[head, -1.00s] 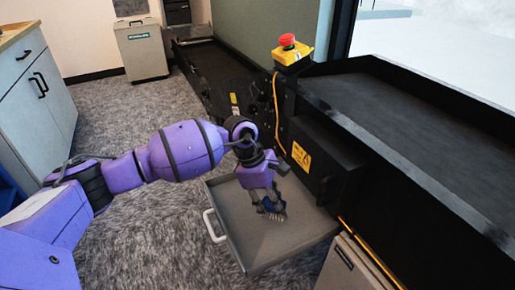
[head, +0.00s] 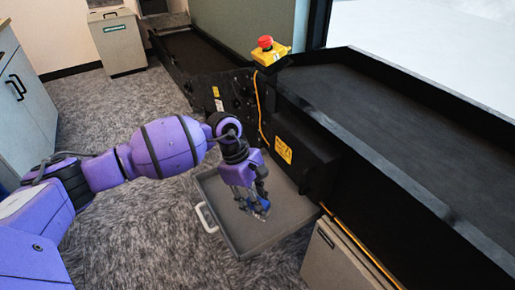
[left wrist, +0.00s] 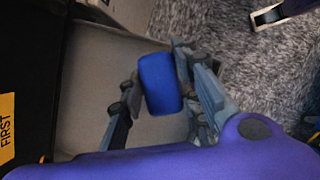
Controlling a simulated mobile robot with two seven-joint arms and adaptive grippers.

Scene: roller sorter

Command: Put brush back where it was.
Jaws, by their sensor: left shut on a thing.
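The brush (left wrist: 160,84) shows as a blue block between the fingers of my left gripper in the left wrist view. In the head view only a small blue part of the brush (head: 264,205) shows, at the fingertips. My left gripper (head: 256,206) is shut on it and points down over the open grey drawer (head: 272,232). Whether the brush touches the drawer floor cannot be told. Its bristles are not clearly visible in the current frames. My right gripper is not in view.
The drawer has a white handle (head: 206,217) on its left. The black sorter (head: 350,160) runs along the right, with a red emergency button (head: 265,42) on a yellow box. A grey cabinet (head: 338,255) stands at the front. Carpet (head: 150,230) is free on the left.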

